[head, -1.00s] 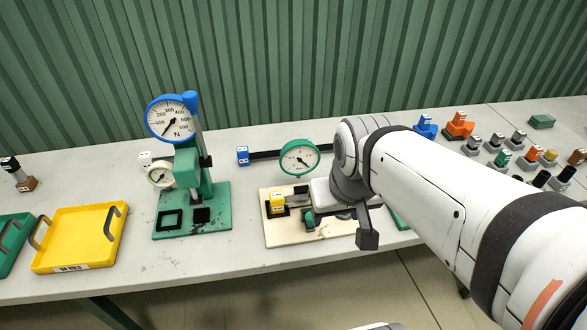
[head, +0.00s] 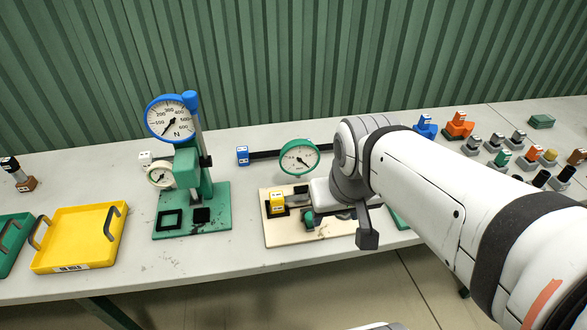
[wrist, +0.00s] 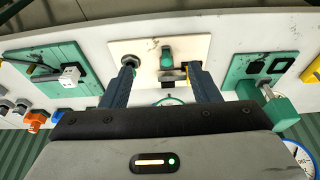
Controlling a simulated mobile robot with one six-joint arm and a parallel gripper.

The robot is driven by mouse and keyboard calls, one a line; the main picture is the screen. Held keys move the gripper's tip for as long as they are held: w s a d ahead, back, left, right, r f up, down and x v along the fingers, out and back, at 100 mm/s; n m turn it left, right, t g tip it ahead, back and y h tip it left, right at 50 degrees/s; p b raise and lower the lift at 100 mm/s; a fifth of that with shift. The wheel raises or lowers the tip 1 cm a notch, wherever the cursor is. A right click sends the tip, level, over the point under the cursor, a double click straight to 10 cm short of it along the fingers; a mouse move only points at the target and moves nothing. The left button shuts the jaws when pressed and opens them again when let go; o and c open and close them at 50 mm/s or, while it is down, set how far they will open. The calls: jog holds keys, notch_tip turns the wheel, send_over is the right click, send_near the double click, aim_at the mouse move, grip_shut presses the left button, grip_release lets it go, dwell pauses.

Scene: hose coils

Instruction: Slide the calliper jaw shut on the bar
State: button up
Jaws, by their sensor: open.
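The calliper sits on a cream board (head: 285,238) at the middle of the bench. A yellow block (head: 277,202) stands at its left end, and a green jaw piece (head: 309,218) is to the right of it, close to my gripper. In the wrist view, the green jaw piece (wrist: 167,57) shows between the two fingers of my gripper (wrist: 162,70), which stand wide apart with a gap on both sides. My arm hides the board's right part in the head view.
A green-rimmed dial (head: 298,158) rises behind the board. A green press with a blue-rimmed gauge (head: 171,118) stands to the left, with a yellow tray (head: 80,238) beyond it. Several small coloured parts (head: 503,158) stand at the right. The bench front between press and tray is clear.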

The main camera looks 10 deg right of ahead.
aim_at(311, 217)
jog(key=shift+w+f, duration=0.1)
jog(key=shift+w, duration=0.05)
jog(key=shift+c, duration=0.7)
jog(key=w+f+g+b, duration=0.1)
jog(key=w+f, duration=0.2)
jog(key=w, duration=0.1)
jog(key=w+f+m+g+y+b, duration=0.1)
jog(key=w+f+b, duration=0.1)
jog(key=w+f, duration=0.2)
jog(key=w+f+g+b, duration=0.1)
jog(key=w+f+b, duration=0.1)
jog(key=w+f, duration=0.2)
jog(key=shift+w+d+f+m+y, duration=0.1)
jog(key=shift+w+d+m+y, duration=0.1)
jog(key=shift+w+m+y, duration=0.35)
jog(key=f, duration=0.5)
jog(key=a+f, duration=0.1)
jog(key=f, duration=0.1)
jog(key=shift+w+a+f, duration=0.1)
jog(key=shift+w+f, duration=0.15)
jog(key=shift+f, duration=0.1)
jog(key=shift+c, duration=0.7)
grip_shut()
